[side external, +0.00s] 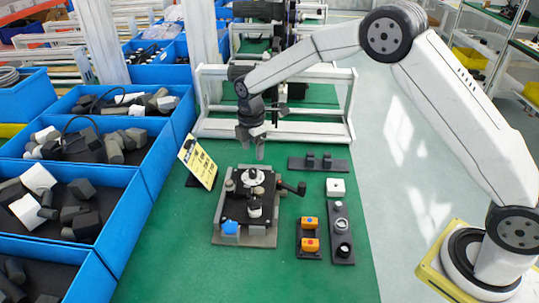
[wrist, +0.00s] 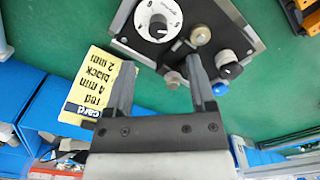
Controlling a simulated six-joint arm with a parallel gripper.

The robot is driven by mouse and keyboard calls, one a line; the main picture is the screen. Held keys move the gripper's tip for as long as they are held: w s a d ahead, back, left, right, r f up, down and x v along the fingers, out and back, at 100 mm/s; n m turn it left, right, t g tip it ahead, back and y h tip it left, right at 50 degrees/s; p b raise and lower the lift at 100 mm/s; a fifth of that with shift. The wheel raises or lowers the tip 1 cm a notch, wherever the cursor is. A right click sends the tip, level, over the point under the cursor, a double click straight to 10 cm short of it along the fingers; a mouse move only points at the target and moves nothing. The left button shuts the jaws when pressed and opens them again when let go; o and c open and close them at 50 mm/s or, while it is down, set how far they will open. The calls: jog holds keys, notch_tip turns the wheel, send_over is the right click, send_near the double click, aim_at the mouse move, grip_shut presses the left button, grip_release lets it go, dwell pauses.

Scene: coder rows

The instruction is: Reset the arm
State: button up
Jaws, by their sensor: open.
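My gripper (side external: 251,148) hangs above the back edge of a fixture on the green bench, with its fingers pointing down. In the wrist view the two fingers of my gripper (wrist: 160,88) stand apart with nothing between them. The fixture (side external: 232,238) is a grey plate with a dark block, a white dial (wrist: 157,22), knobs and a blue part (side external: 230,227). A yellow card (side external: 199,162) with black print stands tilted left of my gripper. In the wrist view the card (wrist: 95,90) reads "red 4 mm black 2 mm".
A white block (side external: 335,187) and a dark rail (side external: 319,165) lie behind. Blue bins (side external: 131,208) of parts line the left. A white frame (side external: 300,130) stands behind my gripper.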

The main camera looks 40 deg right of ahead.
jog(key=s+d+r+m+t, duration=0.1)
jog(key=s+d+r+m, duration=0.1)
jog(key=s+m, duration=0.7)
jog(key=s+d+r+m+t, duration=0.1)
jog(key=s+d+m, duration=0.4)
jog(key=s, duration=1.2)
jog(key=r+m, duration=0.1)
jog(key=m, duration=0.2)
jog(key=shift+s+m+t, duration=0.15)
jog(key=shift+m+t, duration=0.15)
jog(key=shift+m, duration=0.1)
